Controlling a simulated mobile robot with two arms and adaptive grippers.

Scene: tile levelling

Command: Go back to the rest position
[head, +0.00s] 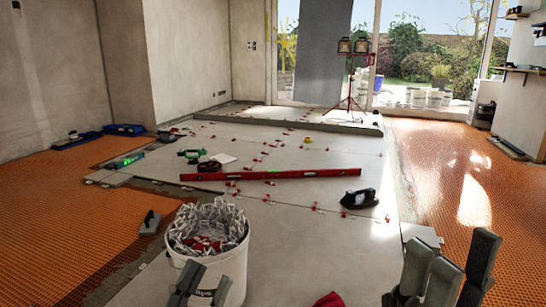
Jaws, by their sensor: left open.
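My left gripper (203,284) shows at the bottom edge, left of centre. Its two dark fingertips are apart, with nothing seen between them. It overlaps the lower front of a white bucket (234,268) in the picture; whether it touches the bucket cannot be told. The bucket holds pale clips and some red pieces. My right gripper (446,268) shows at the bottom right, its grey fingers pointing up in front of the tiles and the orange mat. Its lower part is cut off by the frame, and how far its fingers are apart is unclear.
A red spirit level (270,175) lies across the pale tiles (330,220), among small red levelling pieces. A black tool (359,199) lies to its right. A grey-handled trowel (149,222) stands left of the bucket. A red item (328,300) shows at the bottom edge. Orange matting (455,180) flanks the tiles.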

